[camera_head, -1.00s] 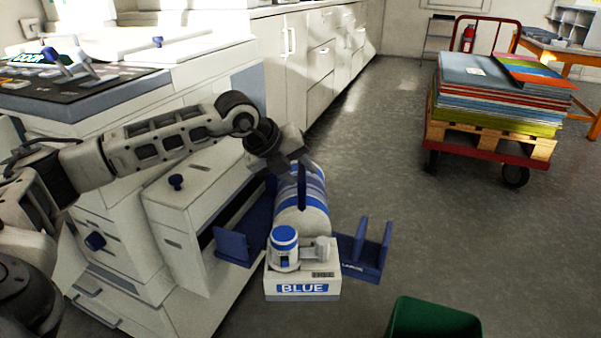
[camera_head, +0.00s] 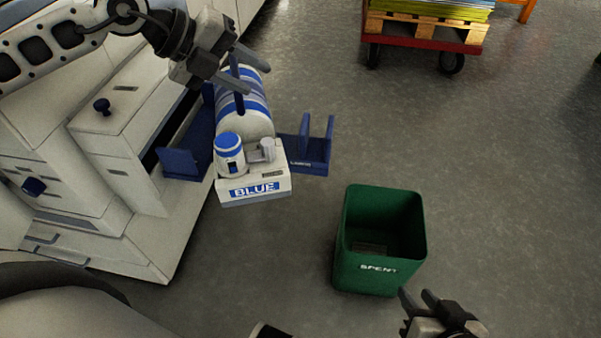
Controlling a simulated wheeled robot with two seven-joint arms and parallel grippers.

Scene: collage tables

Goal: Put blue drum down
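The blue drum (camera_head: 257,103) is a cylinder with blue and white bands, lying on its side with a dark blue upright handle. Its near end meets a white block (camera_head: 252,187) labelled BLUE, which carries a small blue-capped canister (camera_head: 229,152). The drum lies between two dark blue bracket parts (camera_head: 184,162) beside the white machine. My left gripper (camera_head: 259,81) is over the drum's upper part by the handle, fingers spread; contact cannot be told. My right gripper (camera_head: 416,293) is at the bottom right, fingers apart and empty.
A green bin (camera_head: 378,272) marked SPENT stands on the floor right of the drum. The white machine (camera_head: 105,130) with drawers fills the left side. A red cart (camera_head: 423,33) with a pallet is at the top. The floor between is clear.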

